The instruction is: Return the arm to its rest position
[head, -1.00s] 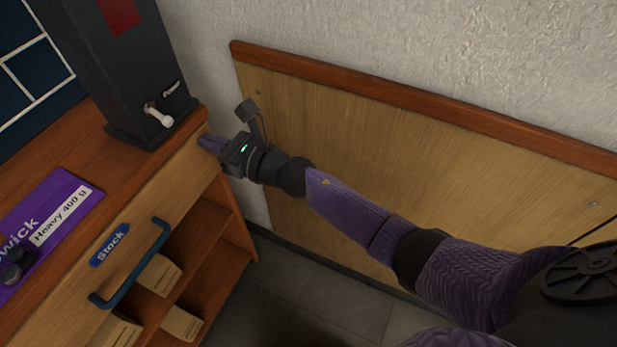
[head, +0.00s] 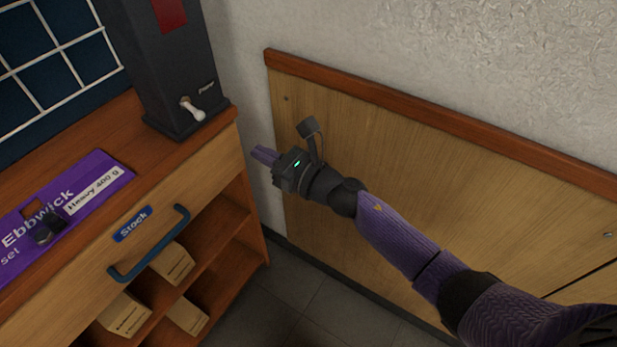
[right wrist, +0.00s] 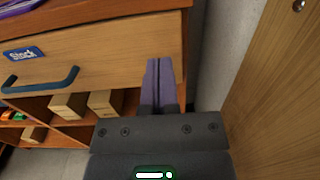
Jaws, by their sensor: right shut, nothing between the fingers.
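My right gripper (head: 265,155) is in the middle of the head view, with its purple fingers pressed together and nothing between them. It is in the air to the right of the wooden bench, apart from it, in front of the wood wall panel. In the right wrist view the shut fingers (right wrist: 158,80) point at the right end of the bench's drawer front. My right arm (head: 400,235) stretches from the lower right corner of the head view. My left gripper is not in view.
A dark box with a power switch (head: 192,109) stands on the bench's right end. A purple mat (head: 105,180) lies left of it. The Stock drawer (head: 200,175) is shut, with a blue handle (head: 150,248). Small cartons (head: 173,263) sit on shelves below. The wall panel (head: 400,150) is behind my arm.

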